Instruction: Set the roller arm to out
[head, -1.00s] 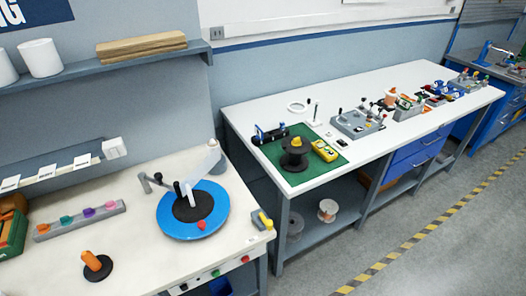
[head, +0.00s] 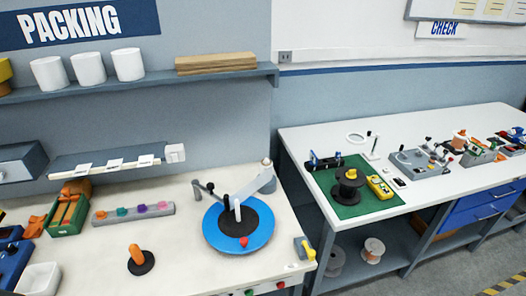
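A blue turntable disc (head: 212,232) with a dark hub lies on the near white bench. A pale arm (head: 256,192) runs from a post behind the disc down towards the hub. A grey crank-like piece (head: 203,187) stands behind the disc on its left. I cannot tell for sure which of these is the roller arm, and no in or out marking is readable. Neither of my grippers is in view.
The near bench (head: 185,262) also holds a grey strip of coloured knobs (head: 133,213), an orange-handled black base (head: 140,260) and a yellow-grey block (head: 304,249). The far bench (head: 300,140) carries a green mat (head: 346,209) with a black spool (head: 348,188).

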